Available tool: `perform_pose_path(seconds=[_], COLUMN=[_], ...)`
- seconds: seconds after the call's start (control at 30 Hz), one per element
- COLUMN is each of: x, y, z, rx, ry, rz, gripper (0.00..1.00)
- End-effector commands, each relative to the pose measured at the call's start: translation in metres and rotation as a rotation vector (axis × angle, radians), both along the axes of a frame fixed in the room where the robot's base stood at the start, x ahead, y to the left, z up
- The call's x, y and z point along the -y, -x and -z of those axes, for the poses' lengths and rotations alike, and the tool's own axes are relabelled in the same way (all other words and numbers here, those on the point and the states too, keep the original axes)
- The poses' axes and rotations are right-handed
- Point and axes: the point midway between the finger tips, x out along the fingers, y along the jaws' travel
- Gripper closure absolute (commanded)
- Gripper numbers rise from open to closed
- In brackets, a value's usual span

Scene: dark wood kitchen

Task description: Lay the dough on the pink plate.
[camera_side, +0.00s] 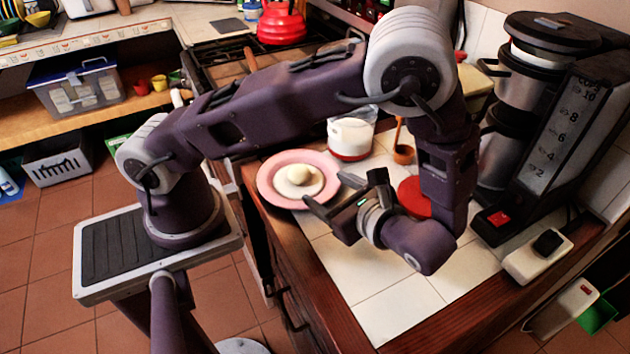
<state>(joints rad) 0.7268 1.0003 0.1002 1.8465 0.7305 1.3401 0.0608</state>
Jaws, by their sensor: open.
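The pink plate (267,189) lies on the white tiled counter near its left edge. The dough (299,174), a pale round lump, sits within the plate's rim on a flat whitish round area. My gripper (335,190) is just right of the plate, with its jaws open and pointing left toward it. No object shows between the fingers. The fingers are apart from the dough; whether a fingertip touches the plate's rim I cannot tell.
A red disc (414,196) lies behind my gripper, partly hidden. A white container with a red base (350,138) and an orange ladle (403,148) stand behind. A coffee maker (545,150) stands at right. The front tiles (385,275) are clear.

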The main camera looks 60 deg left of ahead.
Motion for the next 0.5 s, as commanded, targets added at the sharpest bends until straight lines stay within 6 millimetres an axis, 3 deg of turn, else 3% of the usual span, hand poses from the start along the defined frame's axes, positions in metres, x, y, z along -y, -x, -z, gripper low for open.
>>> perform_pose_path(seconds=[0.17, 0.27, 0.5], x=[0.008, 0.005, 0.002], y=[0.002, 0.011, 0.056], z=[-0.018, -0.050, -0.139], rx=[0.038, 0.140, 0.563], ry=[0.067, 0.232, 0.746], rz=[-0.062, -0.206, -0.617], gripper=[0.35, 0.35, 0.35])
